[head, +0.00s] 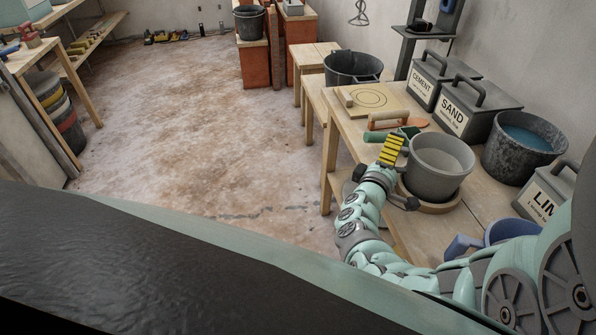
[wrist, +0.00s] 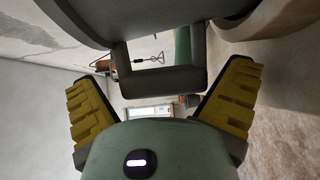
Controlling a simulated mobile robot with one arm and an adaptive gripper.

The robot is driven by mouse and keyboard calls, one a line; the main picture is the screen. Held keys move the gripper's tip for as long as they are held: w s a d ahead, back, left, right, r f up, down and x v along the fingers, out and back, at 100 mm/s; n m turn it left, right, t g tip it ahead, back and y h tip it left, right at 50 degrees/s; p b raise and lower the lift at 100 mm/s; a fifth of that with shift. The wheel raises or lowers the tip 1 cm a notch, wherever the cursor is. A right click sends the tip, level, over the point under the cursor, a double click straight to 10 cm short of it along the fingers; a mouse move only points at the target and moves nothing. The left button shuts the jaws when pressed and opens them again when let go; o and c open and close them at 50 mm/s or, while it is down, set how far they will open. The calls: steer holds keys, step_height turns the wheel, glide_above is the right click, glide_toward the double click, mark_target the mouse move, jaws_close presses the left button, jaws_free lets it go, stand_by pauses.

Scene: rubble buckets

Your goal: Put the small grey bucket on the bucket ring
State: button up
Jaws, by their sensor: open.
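The small grey bucket (head: 440,172) stands upright on the workbench at right, over a round wooden ring (head: 430,205) whose rim shows below its base. I cannot tell from here whether it sits fully in the ring. In the wrist view, the bucket's grey wall (wrist: 140,12) fills the top, and its square loop handle hangs between my fingers. The ring's pale curved edge (wrist: 275,18) shows at upper right there. My gripper (head: 392,150) is at the bucket's left side; its yellow fingers (wrist: 160,100) are open, one on each side of the handle, with gaps.
Behind the bucket lie a trowel (head: 408,124), a green-handled tool (head: 390,135) and a board with circle marks (head: 370,98). Cement (head: 428,82) and sand (head: 465,125) boxes, a water bucket (head: 505,160) and a blue container (head: 505,232) crowd the bench's right. The floor at left is free.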

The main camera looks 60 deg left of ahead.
steer(key=p+v, duration=0.1)
steer(key=v, duration=1.1)
steer(key=shift+r, duration=0.1)
